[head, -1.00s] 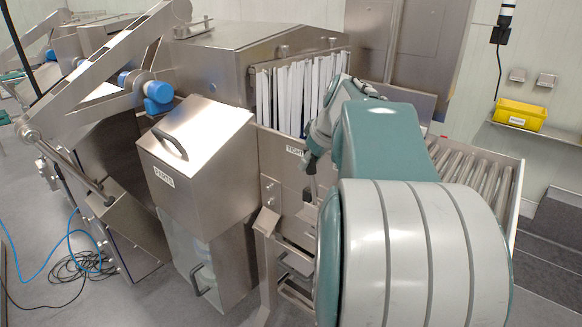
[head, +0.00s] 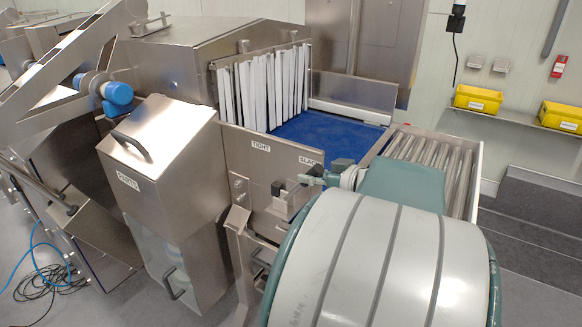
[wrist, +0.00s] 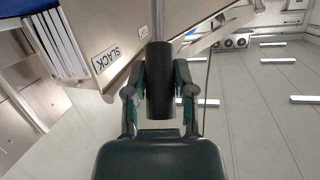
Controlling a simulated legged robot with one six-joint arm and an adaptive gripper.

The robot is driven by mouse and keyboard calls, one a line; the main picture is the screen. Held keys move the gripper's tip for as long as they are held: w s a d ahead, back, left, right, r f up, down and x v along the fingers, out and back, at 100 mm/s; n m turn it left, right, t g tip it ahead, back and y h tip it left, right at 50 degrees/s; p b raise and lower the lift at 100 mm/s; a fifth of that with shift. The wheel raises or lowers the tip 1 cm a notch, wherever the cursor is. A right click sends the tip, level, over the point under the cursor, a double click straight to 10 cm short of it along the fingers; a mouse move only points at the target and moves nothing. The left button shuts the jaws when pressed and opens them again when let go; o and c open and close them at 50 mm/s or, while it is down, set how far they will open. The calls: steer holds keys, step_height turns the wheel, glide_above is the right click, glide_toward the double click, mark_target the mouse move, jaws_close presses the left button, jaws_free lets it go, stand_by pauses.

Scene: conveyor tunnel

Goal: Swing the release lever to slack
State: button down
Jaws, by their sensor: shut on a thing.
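The release lever's black grip (wrist: 160,82) stands between my gripper's fingers (wrist: 160,95) in the wrist view, and my gripper is shut on it. A thin metal rod runs on from the far end of the grip. The SLACK label (wrist: 106,59) is just left of the grip. In the head view my gripper (head: 306,182) is in front of the steel side plate (head: 245,170), just below the SLACK label (head: 310,160). The TIGHT label (head: 261,146) is further left on the plate. My arm hides the lower right of the plate, and the lever's pivot cannot be made out.
A steel PARTS bin (head: 150,165) stands left of the plate. Behind the plate are a blue belt (head: 325,133), white strip curtains (head: 265,85) and rollers (head: 428,155). Cables (head: 45,285) lie on the floor at lower left.

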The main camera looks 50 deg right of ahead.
steer(key=shift+s+f+t, duration=0.4)
steer(key=shift+f, duration=0.2)
steer(key=shift+c, duration=2.2)
jaws_free()
steer(key=shift+d, duration=0.1)
steer(key=shift+s, duration=0.1)
steer(key=s+r, duration=0.2)
steer(key=s, duration=0.9)
steer(key=shift+s+r, duration=0.15)
steer(key=shift+s, duration=0.2)
